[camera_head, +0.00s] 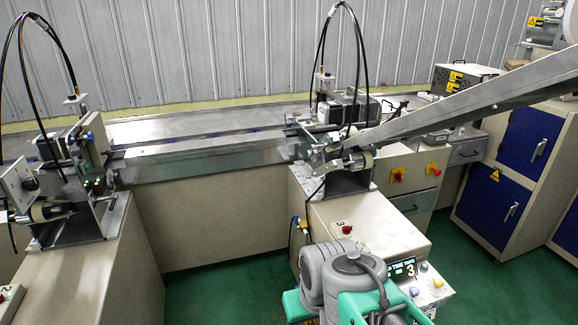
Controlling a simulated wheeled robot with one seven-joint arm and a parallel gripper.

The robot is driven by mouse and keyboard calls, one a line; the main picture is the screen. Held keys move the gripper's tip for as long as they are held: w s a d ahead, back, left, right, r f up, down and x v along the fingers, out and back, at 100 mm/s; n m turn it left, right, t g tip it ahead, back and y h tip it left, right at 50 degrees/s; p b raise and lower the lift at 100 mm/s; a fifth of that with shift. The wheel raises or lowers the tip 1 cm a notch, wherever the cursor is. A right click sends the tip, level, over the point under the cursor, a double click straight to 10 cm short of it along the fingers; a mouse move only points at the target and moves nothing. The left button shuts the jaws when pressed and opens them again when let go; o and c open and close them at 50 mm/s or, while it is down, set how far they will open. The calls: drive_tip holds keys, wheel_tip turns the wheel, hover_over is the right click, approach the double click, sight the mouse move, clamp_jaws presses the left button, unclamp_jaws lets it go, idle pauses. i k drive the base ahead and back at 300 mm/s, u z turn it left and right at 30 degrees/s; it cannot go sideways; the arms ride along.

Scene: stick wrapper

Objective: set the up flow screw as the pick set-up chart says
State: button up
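I cannot make out the up flow screw or a readable pick set-up chart in this view. Two wrapper heads with rollers and black hoses stand on the machine, one at the left (75,190) and one at the centre right (340,150). My grey and teal arm is folded at the bottom centre, in front of the right control cabinet. My gripper's fingers do not show.
A small lit display (402,268) showing a 3 sits behind my arm, beside coloured buttons. A red button (346,229) is on the cabinet top. Blue-doored cabinets (530,140) stand at the right. A metal chute (480,95) slopes down from the right. Green floor (225,275) lies open between the cabinets.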

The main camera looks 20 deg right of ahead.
sight(414, 291)
drive_tip(key=z, duration=1.35)
drive_tip(key=k, duration=1.2)
drive_tip(key=z, duration=0.6)
drive_tip(key=i, duration=1.5)
drive_tip(key=u, duration=1)
